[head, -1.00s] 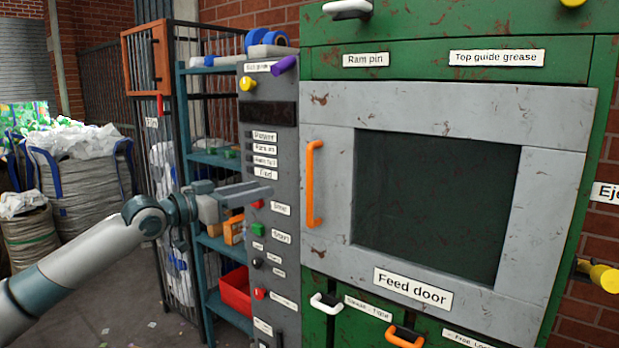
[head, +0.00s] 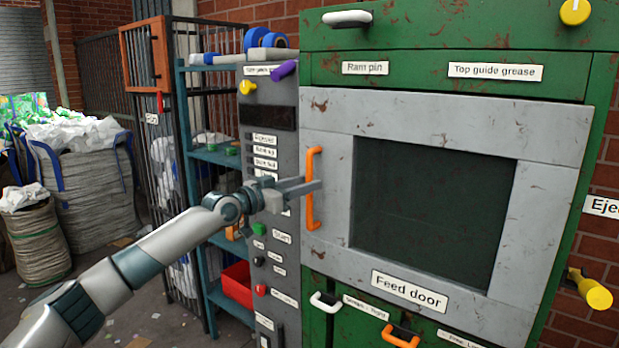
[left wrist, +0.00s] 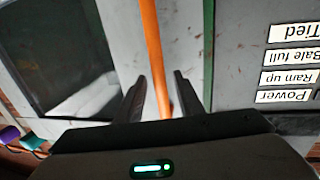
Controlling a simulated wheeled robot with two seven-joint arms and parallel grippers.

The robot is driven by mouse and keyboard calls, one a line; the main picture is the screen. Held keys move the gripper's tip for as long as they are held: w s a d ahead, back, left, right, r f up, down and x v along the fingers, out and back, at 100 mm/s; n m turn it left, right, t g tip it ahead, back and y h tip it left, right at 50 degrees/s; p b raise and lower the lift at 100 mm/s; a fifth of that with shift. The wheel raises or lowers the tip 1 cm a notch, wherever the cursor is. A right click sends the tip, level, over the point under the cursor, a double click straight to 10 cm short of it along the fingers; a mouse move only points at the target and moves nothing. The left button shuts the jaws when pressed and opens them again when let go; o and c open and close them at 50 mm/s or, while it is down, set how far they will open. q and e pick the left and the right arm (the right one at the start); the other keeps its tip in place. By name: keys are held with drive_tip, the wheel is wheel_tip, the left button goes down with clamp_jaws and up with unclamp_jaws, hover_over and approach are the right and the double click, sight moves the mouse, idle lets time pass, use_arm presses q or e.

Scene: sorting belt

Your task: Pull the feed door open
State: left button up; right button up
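The feed door (head: 330,115) is a worn grey frame with a dark window, closed flush in the green machine. Its orange upright bar handle (head: 312,215) is on the door's left side. My left gripper (head: 314,185) is at the middle of this handle, reaching in from the left. In the left wrist view the orange handle (left wrist: 152,45) runs between the two separated fingers (left wrist: 160,88), with a gap showing beside it. The fingers do not look clamped on it. My right gripper is not in view.
A grey control panel (head: 270,180) with buttons and labels stands just left of the door. Below the door are a white handle (head: 326,303) and an orange handle (head: 400,338). A yellow knob (head: 596,294) sticks out at the right. A blue shelf rack (head: 215,158) stands behind my arm.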

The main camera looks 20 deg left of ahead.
use_arm(q)
drive_tip(key=shift+x, duration=0.9)
clamp_jaws()
